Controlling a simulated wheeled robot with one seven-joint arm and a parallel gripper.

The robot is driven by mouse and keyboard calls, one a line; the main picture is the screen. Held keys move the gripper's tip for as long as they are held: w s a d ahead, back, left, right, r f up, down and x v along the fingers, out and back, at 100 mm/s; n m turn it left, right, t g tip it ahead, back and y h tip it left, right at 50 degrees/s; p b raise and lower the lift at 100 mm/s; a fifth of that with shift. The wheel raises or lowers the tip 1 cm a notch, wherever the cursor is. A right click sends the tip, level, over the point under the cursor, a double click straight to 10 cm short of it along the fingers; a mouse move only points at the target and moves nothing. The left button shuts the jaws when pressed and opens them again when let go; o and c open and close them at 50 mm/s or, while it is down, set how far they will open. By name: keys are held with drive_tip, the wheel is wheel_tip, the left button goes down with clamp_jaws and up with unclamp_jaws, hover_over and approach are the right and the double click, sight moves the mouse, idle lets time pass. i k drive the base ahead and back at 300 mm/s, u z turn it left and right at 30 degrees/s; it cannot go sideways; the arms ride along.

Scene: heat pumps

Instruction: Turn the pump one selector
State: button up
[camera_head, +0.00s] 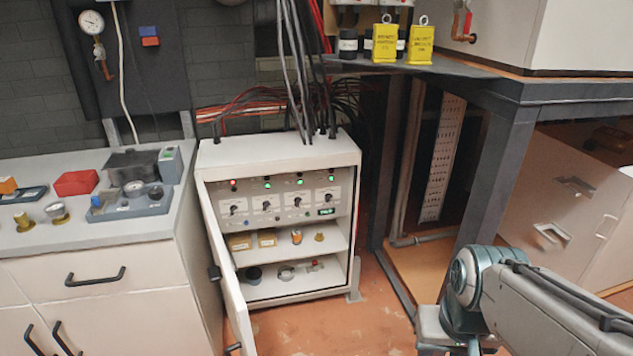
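A white control cabinet (278,147) stands on the floor with its door (229,275) swung open toward me. Its upper panel (284,223) carries a row of several dark selector knobs. The leftmost selector (233,209) has a lit red lamp (233,183) above it. The selectors to its right have green lamps near them, the rightmost lamp (330,178) among them. The labels are too small to read, so I cannot tell which selector is pump one. My arm shows at the lower right, well apart from the cabinet; my gripper is out of the picture.
A counter (105,228) with tools stands left of the cabinet. Cables rise from the cabinet top. Orange floor (375,320) is clear in front.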

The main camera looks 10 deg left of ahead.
sight(233, 208)
drive_tip(key=z, duration=0.2)
drive_tip(key=i, duration=1.15)
drive_tip(key=u, duration=1.05)
drive_tip(key=i, duration=0.85)
drive_tip(key=u, duration=0.95)
